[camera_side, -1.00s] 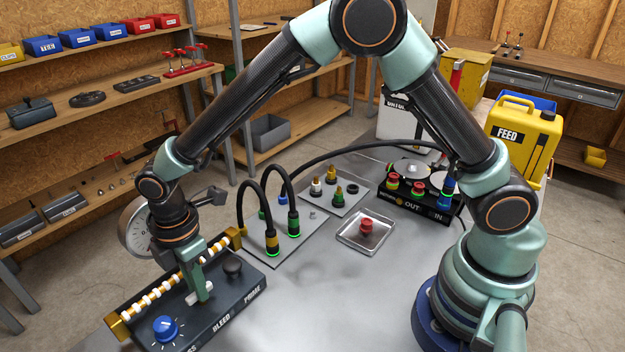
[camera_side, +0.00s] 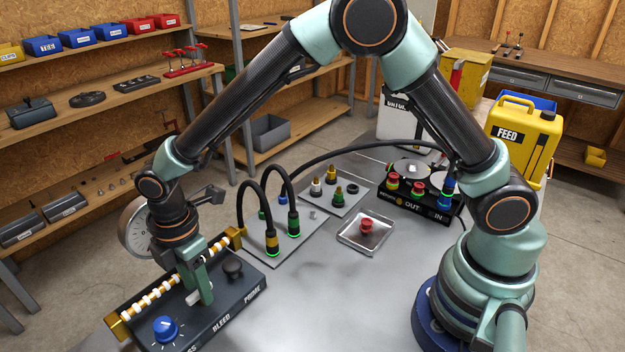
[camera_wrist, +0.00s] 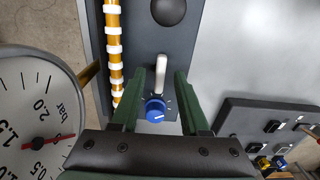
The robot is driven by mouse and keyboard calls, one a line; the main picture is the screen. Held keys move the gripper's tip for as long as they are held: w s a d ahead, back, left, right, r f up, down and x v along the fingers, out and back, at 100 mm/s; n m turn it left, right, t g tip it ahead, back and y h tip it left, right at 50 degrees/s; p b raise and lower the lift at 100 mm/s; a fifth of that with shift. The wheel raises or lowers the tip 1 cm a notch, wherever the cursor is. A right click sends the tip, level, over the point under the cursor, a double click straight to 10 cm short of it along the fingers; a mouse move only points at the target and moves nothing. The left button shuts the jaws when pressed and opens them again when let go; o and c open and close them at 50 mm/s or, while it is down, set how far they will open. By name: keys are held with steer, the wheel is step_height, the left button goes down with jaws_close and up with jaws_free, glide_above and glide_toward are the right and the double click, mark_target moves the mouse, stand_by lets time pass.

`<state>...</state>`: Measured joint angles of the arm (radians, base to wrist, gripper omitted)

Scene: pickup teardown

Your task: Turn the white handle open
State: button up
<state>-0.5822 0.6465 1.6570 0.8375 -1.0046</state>
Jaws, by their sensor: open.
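The white handle (camera_wrist: 161,75) is a short lever on the dark control panel (camera_wrist: 184,35). In the wrist view it points up the picture, between the black knob and the blue dial. In the side view its white end (camera_side: 192,298) shows just left of my fingers, and the rest is hidden behind them. My gripper (camera_wrist: 160,73) is open, with one green finger on each side of the handle. Gaps show between both fingers and the handle in the wrist view. In the side view my gripper (camera_side: 206,292) reaches down close to the panel top.
A blue dial (camera_side: 165,328) and a black knob (camera_side: 233,269) flank the handle on the panel. A gold tube with white rings (camera_side: 160,290) runs along its back edge. A round pressure gauge (camera_wrist: 38,115) stands close on the left.

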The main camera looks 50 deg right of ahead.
steer(key=shift+r, duration=0.1)
step_height(320, 180, up, 12)
stand_by(0.5)
steer(key=s+d+r+m+t, duration=0.1)
steer(key=d+r+m, duration=0.25)
steer(key=d, duration=0.25)
steer(key=s+d+r+m+t, duration=0.1)
steer(key=d+r+m, duration=0.25)
steer(key=d, duration=0.35)
steer(key=s+d+m+t, duration=0.3)
steer(key=s+d+m, duration=0.4)
steer(key=d+m, duration=0.4)
steer(key=shift+s+d+t, duration=0.25)
steer(key=shift+d+t, duration=0.05)
steer(key=shift+d, duration=0.2)
